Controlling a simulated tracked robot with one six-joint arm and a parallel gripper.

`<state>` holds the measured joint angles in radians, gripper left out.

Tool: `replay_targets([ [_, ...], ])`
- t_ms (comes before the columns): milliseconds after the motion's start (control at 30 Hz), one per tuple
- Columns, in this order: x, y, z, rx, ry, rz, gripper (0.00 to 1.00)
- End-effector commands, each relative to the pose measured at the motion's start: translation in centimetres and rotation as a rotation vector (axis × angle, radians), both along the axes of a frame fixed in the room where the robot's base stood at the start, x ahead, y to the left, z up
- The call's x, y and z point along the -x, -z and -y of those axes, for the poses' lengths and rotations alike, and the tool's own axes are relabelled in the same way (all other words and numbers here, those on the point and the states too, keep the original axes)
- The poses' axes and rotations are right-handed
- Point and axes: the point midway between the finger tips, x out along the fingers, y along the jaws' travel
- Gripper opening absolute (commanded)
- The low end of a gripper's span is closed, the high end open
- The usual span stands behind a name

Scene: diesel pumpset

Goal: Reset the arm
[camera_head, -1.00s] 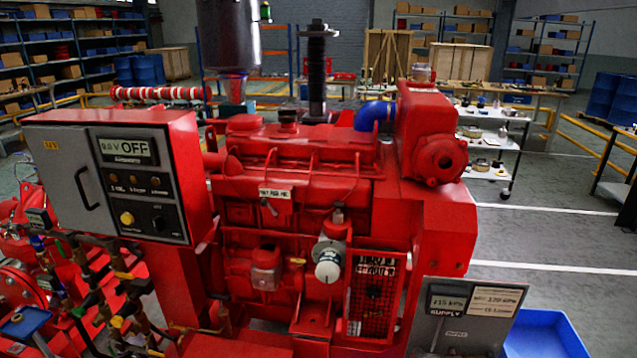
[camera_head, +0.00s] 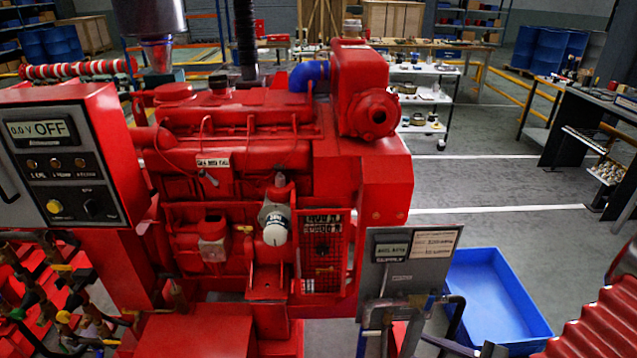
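My arm and gripper do not show in the head view. The red diesel pumpset (camera_head: 240,150) stands in the middle of the picture. A grey control panel (camera_head: 62,172) on its left shows "0.0 V OFF" and has a yellow button and a black knob. A white filter (camera_head: 275,229) sits low on the engine's front, left of a red mesh guard (camera_head: 322,255). A grey supply panel (camera_head: 409,262) stands at the lower right, with pipes in front of it.
A blue tray (camera_head: 497,297) lies on the floor right of the supply panel. Red corrugated material (camera_head: 600,322) fills the lower right corner. A white shelf cart (camera_head: 424,110) and a dark workbench (camera_head: 600,130) stand behind.

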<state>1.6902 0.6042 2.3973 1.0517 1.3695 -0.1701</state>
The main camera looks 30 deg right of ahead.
Motion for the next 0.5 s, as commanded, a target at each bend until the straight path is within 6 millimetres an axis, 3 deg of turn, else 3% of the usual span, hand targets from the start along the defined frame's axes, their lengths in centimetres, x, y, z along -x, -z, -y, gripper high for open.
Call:
replay_targets([
  [200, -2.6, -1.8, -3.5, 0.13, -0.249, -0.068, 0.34],
  [500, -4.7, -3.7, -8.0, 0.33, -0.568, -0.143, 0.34],
])
